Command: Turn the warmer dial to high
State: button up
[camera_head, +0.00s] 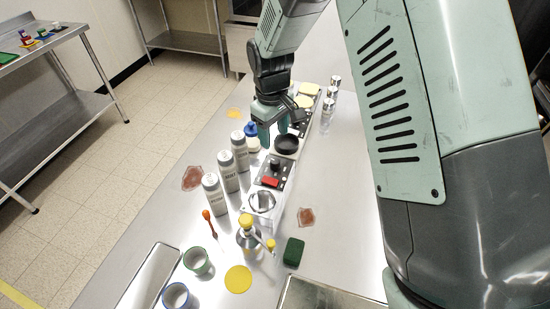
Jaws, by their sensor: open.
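My gripper (277,137) points down over the steel counter, its fingers apart with nothing seen between them. It is above and close beside a round black plate (287,144) on a small appliance, probably the warmer. In front of that plate is a black panel (273,173) with a red part (270,182) and a small dark knob-like piece (275,162). I cannot tell for sure which piece is the warmer dial, or read any marking of its setting. Whether the gripper touches anything cannot be told.
Labelled grey bottles (213,194) stand in a row left of the panel, and a blue-capped bottle (252,137) stands close to my gripper. Shiny shakers (329,107) stand behind right. A yellow-topped dispenser (248,236), green sponge (293,251) and cups (197,261) occupy the front.

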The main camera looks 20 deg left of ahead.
aim_at(275, 161)
jog(key=f, duration=1)
jog(key=shift+w+d+f, duration=0.1)
jog(key=shift+w+f, duration=0.15)
jog(key=shift+f, duration=0.1)
jog(key=shift+c, duration=0.3)
jog(key=c, duration=1)
jog(key=shift+m, duration=1.3)
jog(key=o, duration=1.1)
jog(key=shift+c, duration=0.2)
notch_tip(275, 161, up, 11)
jog(key=shift+s, duration=0.2)
